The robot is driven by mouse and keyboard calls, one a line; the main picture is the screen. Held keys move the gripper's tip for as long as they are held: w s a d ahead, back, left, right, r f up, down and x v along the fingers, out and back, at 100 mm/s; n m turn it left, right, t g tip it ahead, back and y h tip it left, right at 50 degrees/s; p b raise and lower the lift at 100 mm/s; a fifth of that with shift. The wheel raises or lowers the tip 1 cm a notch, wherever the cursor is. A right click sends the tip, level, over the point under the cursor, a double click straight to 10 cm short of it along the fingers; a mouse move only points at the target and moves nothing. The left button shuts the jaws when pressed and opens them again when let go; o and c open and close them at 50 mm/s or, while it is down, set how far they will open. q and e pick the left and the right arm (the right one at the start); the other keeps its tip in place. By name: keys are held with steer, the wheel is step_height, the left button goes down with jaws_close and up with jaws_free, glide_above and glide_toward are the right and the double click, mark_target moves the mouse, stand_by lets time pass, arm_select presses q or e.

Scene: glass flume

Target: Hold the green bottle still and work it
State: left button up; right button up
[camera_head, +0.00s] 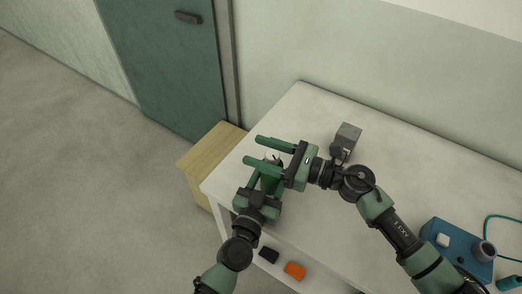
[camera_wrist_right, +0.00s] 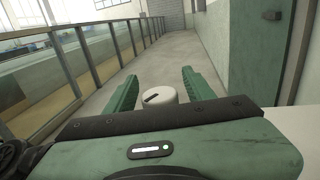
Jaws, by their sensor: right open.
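The white cap of the green bottle (camera_head: 272,155) shows between the two long fingers of my right gripper (camera_head: 254,150), near the left corner of the table. In the right wrist view, the round white cap (camera_wrist_right: 158,95) with a dark mark lies between the open green fingers, with gaps at its sides. My left gripper (camera_head: 265,178) reaches up from below at the bottle's body, under the right gripper. Most of the body is hidden by the grippers, so I cannot tell whether the left fingers are closed on it.
A grey block (camera_head: 347,137) stands on the white table (camera_head: 305,105) behind my right arm. A blue device (camera_head: 457,250) with a cable is at the right. A black item (camera_head: 269,254) and an orange item (camera_head: 294,271) lie near the front edge. A wooden box (camera_head: 205,150) stands beyond the table.

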mark_target(267, 160)
jaws_close()
steer(key=shift+n+g, duration=0.4)
steer(key=shift+g, duration=0.2)
steer(key=n+g, duration=0.3)
steer(key=g, duration=0.2)
steer(key=s+n+g+h, duration=0.1)
steer(key=n+g, duration=0.2)
steer(key=g, duration=0.1)
steer(key=s+n+g, duration=0.1)
steer(key=n+g, duration=0.2)
steer(key=g, duration=0.2)
steer(key=shift+s+n+g+h, duration=0.25)
steer(key=shift+n+g+h, duration=0.05)
steer(key=shift+h, duration=0.1)
steer(key=shift+s+d+f+n+g+h, duration=0.1)
steer(key=shift+s+d+n+g+h, duration=0.05)
steer(key=shift+n+g+h, duration=0.4)
steer(key=shift+s+d+f+n+g+h, duration=0.1)
steer(key=shift+n+g+h, duration=0.25)
steer(key=shift+g, duration=0.3)
steer(key=shift+r, duration=0.1)
